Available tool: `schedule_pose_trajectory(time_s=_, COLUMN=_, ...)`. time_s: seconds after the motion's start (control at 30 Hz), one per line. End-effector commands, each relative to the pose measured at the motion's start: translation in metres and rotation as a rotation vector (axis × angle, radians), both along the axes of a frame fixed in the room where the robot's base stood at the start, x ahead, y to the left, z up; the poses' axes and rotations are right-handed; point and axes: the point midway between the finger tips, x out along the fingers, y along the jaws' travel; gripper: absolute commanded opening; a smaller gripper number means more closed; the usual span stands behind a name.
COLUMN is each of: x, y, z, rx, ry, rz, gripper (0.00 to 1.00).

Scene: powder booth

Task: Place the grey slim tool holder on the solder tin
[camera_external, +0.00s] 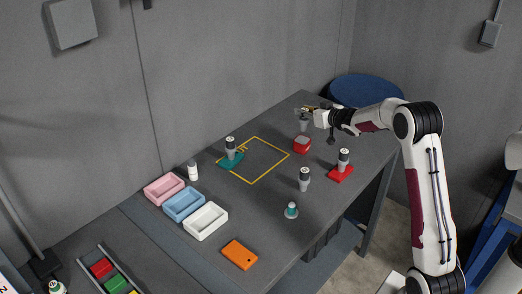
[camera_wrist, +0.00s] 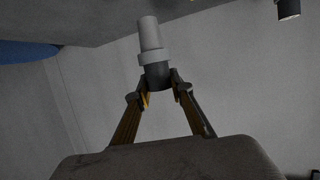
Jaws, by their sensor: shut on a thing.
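My gripper (camera_external: 309,110) is at the back of the dark table, shut on a slim tool holder (camera_external: 303,124) that hangs below the fingers. In the wrist view my gripper (camera_wrist: 160,82) pinches the dark end of this holder (camera_wrist: 151,42); its pale grey body and collar point away from me. A small red block-like tin with a pale top (camera_external: 302,145), which looks like the solder tin, sits on the table just below the held holder in the external view. A gap shows between them. The tin cannot be made out in the wrist view.
Similar holders stand on a teal pad (camera_external: 232,161), on a red pad (camera_external: 341,174) and on bare table (camera_external: 304,179). A small teal-topped item (camera_external: 291,211), an orange box (camera_external: 239,254), pink, blue and white trays (camera_external: 205,221) and a white bottle (camera_external: 193,170) stand nearer. The yellow-outlined area is mostly clear.

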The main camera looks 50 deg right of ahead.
Motion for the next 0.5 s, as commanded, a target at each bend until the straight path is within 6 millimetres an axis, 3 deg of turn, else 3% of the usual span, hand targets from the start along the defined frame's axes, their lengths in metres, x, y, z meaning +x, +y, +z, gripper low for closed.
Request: schedule_pose_trajectory(time_s=0.5, x=0.0002, y=0.0, z=-0.0092, rx=0.001, ry=-0.001, rz=0.001, gripper=0.0)
